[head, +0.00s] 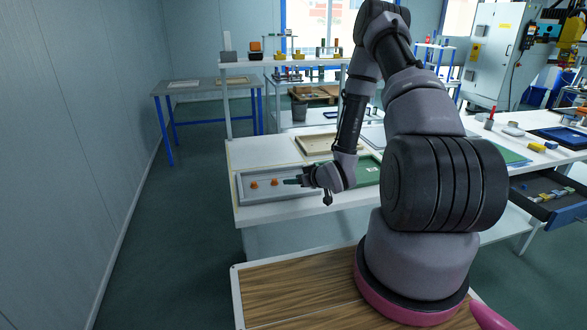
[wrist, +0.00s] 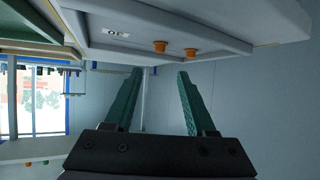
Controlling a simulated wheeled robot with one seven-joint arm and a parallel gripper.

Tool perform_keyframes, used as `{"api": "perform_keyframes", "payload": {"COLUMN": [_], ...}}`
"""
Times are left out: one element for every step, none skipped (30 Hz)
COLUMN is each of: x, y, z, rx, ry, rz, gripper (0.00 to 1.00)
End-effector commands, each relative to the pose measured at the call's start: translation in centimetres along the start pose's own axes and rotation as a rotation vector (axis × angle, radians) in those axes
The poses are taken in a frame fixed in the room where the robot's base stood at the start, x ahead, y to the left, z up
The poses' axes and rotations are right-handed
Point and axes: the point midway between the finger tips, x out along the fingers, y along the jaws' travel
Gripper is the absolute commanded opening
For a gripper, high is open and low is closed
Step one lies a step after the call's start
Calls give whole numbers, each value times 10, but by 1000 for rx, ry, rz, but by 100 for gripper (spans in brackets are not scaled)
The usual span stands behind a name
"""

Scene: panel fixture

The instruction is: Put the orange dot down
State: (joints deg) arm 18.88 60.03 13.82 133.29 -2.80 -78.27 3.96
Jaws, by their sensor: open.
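Two small orange pieces stand on a grey framed panel (head: 298,194) on the white bench. In the head view one is on the left (head: 254,185) and one on the right (head: 276,182). Both also show in the wrist view, one (wrist: 160,47) beside the other (wrist: 190,53), on the panel that fills the top of that view. I cannot tell which is the orange dot. My gripper (head: 289,182) is just right of the right piece in the head view. In the wrist view its teal fingers (wrist: 157,72) are spread with nothing between them.
A beige tray (head: 314,146) lies behind the panel, and a green board (head: 366,172) lies right of it. A shelf (head: 282,61) with small items stands at the bench's back. The floor (head: 185,240) to the left is clear.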

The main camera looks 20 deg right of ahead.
Motion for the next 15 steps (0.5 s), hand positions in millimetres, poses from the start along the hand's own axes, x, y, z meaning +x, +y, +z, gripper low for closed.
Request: {"api": "perform_keyframes", "payload": {"x": [-2,-2,-3,-3,-3,-4,-5,-6,-10,-12,-16,-22,-28,-34,-43], "y": [0,0,0,0,1,3,6,9,14,19,23,29,34,38,43], "z": [0,0,0,-1,-3,-7,-11,-17,-26,-34,-44,-58,-69,-80,-94], "rx": [0,0,0,-1,-2,-4,-6,-8,-10,-12,-14,-13,-11,-8,-1], "ry": [0,0,0,-1,-3,-7,-14,-22,-37,-50,-64,-85,-102,-119,-141], "rz": [0,0,0,1,2,7,12,19,31,42,54,73,89,106,128], "gripper": [56,56,56,56,56,56,56,56,56,56,56,56,56,56,56]}}
